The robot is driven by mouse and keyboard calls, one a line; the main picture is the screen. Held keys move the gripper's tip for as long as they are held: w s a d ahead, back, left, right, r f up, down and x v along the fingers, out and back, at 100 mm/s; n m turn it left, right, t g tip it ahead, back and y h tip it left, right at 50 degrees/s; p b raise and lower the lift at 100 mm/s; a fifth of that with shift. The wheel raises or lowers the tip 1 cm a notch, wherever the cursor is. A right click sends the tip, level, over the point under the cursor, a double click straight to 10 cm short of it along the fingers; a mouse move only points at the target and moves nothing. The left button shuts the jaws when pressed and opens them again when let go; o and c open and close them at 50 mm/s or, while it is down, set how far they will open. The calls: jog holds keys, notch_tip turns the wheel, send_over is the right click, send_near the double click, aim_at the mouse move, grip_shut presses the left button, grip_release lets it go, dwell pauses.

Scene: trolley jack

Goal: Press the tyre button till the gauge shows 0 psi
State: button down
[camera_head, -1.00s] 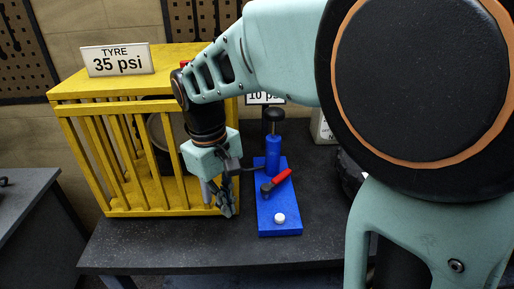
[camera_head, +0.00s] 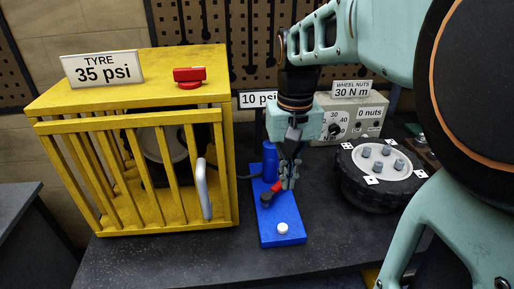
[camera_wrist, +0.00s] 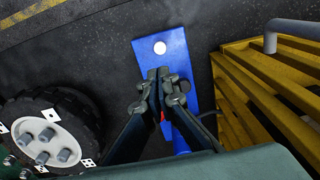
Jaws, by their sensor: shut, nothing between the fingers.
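The TYRE gauge sign (camera_head: 102,69) on top of the yellow cage reads 35 psi. A white round button (camera_head: 282,229) is on the near end of a blue base plate (camera_head: 278,240); the button also shows in the wrist view (camera_wrist: 160,47). My gripper (camera_head: 289,184) is shut and empty, pointing down over the middle of the plate beside the red lever (camera_head: 277,186). In the wrist view the gripper tips (camera_wrist: 159,75) lie a little short of the white button, apart from it. My gripper and arm hide part of the blue pump (camera_head: 269,160).
The yellow cage (camera_head: 130,115) stands left, with a grey door handle (camera_head: 203,188), a red knob (camera_head: 189,76) on top and a wheel inside. A 10 psi sign (camera_head: 258,100) stands behind. A tyre with nuts (camera_head: 355,190) and a wheel-nut box (camera_head: 372,112) are right. The front bench is clear.

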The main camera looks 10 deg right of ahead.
aim_at(283, 227)
notch_tip(283, 227, down, 14)
dwell(0.6)
jog(key=shift+b, duration=0.3)
jog(key=shift+s+f+b, duration=0.2)
jog(key=shift+f+b, duration=0.45)
jog(key=shift+f, duration=0.5)
notch_tip(283, 227, up, 15)
jog(key=p, duration=0.3)
jog(key=shift+w+f, duration=0.2)
jog(key=shift+w, duration=0.05)
